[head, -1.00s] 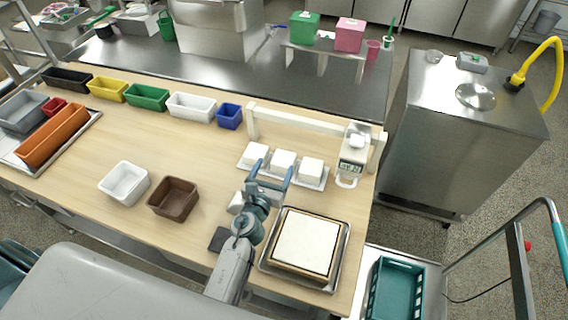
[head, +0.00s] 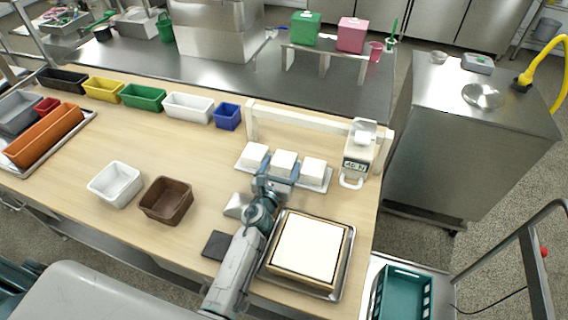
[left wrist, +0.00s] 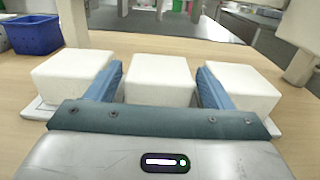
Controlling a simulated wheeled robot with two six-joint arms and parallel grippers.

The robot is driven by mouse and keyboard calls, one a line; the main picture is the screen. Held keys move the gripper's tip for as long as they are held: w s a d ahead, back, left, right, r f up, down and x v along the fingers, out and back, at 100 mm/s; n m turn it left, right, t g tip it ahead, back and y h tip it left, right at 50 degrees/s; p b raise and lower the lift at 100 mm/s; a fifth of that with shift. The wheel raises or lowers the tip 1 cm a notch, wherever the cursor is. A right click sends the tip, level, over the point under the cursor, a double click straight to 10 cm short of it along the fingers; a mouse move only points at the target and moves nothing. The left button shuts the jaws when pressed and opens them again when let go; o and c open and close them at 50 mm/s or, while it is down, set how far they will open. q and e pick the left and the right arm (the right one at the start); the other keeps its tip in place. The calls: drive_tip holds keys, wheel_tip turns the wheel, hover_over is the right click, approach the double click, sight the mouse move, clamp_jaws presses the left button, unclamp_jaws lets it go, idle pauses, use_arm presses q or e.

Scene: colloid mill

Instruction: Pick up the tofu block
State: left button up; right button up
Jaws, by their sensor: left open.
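Three white tofu blocks sit in a row on a white tray (head: 325,184): a left block (head: 254,153), a middle block (head: 284,158) and a right block (head: 313,168). My left gripper (head: 278,174) is open at the near side of the middle block. In the left wrist view, its blue fingers (left wrist: 160,74) stand one on each side of the middle block (left wrist: 158,88), in the gaps beside the left block (left wrist: 72,75) and right block (left wrist: 240,86). I cannot tell whether the fingers touch any block. My right gripper is not in view.
A white scale (head: 359,150) stands right of the blocks, and a low white rail (head: 300,116) runs behind them. A framed pale slab (head: 310,248) lies at the front right. A brown bin (head: 166,200) and a white bin (head: 115,185) stand left. The table's middle left is clear.

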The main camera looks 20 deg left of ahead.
use_arm(q)
drive_tip(key=shift+w, duration=0.5)
drive_tip(key=shift+s, duration=0.1)
drive_tip(key=shift+c, duration=0.2)
drive_tip(key=c, duration=0.5)
drive_tip(key=shift+r, duration=0.15)
